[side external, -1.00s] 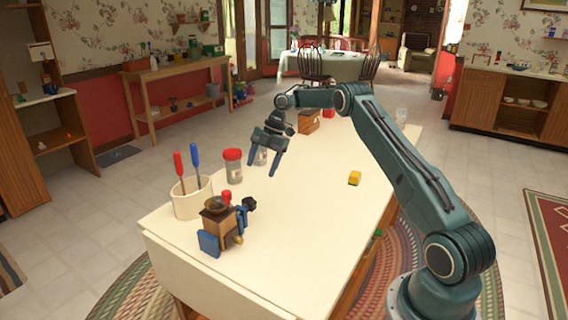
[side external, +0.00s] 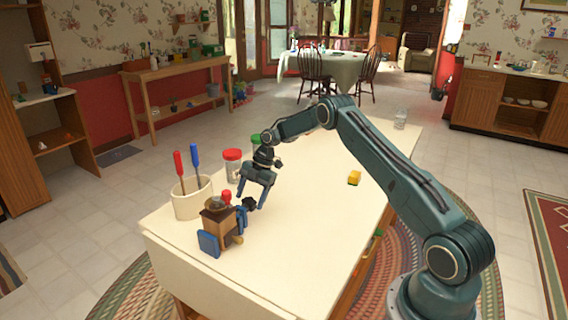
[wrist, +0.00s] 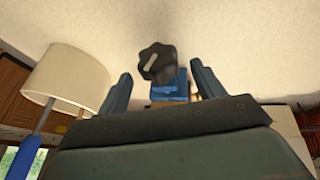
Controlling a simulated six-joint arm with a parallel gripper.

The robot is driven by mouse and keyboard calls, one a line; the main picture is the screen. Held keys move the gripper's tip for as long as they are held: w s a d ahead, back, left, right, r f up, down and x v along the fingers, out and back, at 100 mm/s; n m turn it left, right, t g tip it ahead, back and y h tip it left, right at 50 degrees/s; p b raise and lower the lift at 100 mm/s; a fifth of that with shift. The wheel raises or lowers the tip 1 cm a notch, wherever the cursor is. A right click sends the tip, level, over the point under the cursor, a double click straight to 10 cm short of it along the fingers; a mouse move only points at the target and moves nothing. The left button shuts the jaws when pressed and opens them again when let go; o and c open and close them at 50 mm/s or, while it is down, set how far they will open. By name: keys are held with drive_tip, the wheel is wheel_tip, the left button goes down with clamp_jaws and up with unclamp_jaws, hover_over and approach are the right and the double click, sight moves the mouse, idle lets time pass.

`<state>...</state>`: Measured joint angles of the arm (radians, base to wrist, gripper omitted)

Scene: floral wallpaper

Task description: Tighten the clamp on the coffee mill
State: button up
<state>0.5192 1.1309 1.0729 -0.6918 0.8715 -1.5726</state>
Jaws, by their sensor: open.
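The coffee mill (side external: 219,222) stands near the table's front left end, with a wooden body, a metal bowl on top and a blue part on its left. A blue clamp (side external: 241,213) is on its right side, with a black lobed knob (side external: 249,203). In the wrist view the black knob (wrist: 157,63) sits in front of the blue clamp (wrist: 171,85), between my fingers. My gripper (side external: 252,203) is open and points down, with its fingers on either side of the knob. I cannot tell whether they touch it.
A cream crock (side external: 192,199) with a red-handled and a blue-handled tool stands just behind the mill; it also shows in the wrist view (wrist: 70,75). A red-lidded jar (side external: 232,166) stands farther back. The table's middle is clear.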

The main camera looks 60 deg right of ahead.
drive_tip(key=shift+x, duration=1.05)
drive_tip(key=shift+c, duration=0.2)
drive_tip(key=c, duration=1)
drive_tip(key=shift+o, duration=0.2)
drive_tip(key=shift+w+g, duration=0.2)
drive_tip(key=shift+g, duration=0.2)
drive_tip(key=shift+r+g, duration=0.1)
drive_tip(key=shift+g, duration=0.2)
drive_tip(key=o, duration=1)
